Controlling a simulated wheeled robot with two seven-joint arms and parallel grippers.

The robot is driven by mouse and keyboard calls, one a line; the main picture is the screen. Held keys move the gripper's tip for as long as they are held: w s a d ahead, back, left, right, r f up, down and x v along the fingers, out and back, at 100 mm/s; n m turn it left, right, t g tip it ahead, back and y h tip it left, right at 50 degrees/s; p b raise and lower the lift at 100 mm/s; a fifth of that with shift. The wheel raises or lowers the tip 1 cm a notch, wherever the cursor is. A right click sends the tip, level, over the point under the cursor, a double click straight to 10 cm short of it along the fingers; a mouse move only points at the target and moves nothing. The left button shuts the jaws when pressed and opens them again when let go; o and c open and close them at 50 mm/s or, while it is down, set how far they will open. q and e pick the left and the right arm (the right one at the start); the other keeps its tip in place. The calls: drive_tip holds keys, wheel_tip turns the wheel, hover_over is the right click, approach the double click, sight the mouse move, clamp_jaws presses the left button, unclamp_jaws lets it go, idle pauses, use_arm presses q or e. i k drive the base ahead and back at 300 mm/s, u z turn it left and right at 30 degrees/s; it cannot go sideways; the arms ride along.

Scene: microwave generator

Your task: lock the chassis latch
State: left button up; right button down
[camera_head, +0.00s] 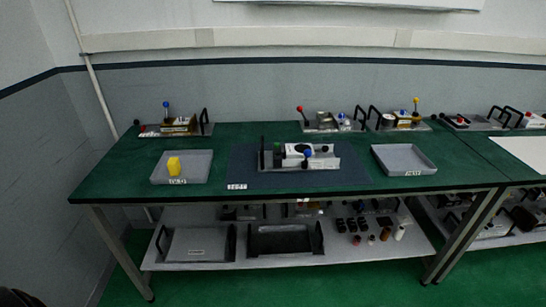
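A chassis (325,162) sits on the dark blue mat (247,172) in the middle of the green table. It is a light metal unit with a white block on it, a black handle at its left end and small dark and green parts. A blue-knobbed lever (308,154) stands at its front. I cannot tell which part is the latch, or its position, at this size.
A grey tray with a yellow block (174,166) stands left of the mat. An empty grey tray (404,159) stands right. Several units with knobbed levers line the back edge, including one with a blue knob (166,104). A lower shelf (290,257) holds trays and small parts.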

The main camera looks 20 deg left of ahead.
sight(307, 152)
drive_tip(key=u, duration=0.7)
drive_tip(key=i, duration=0.5)
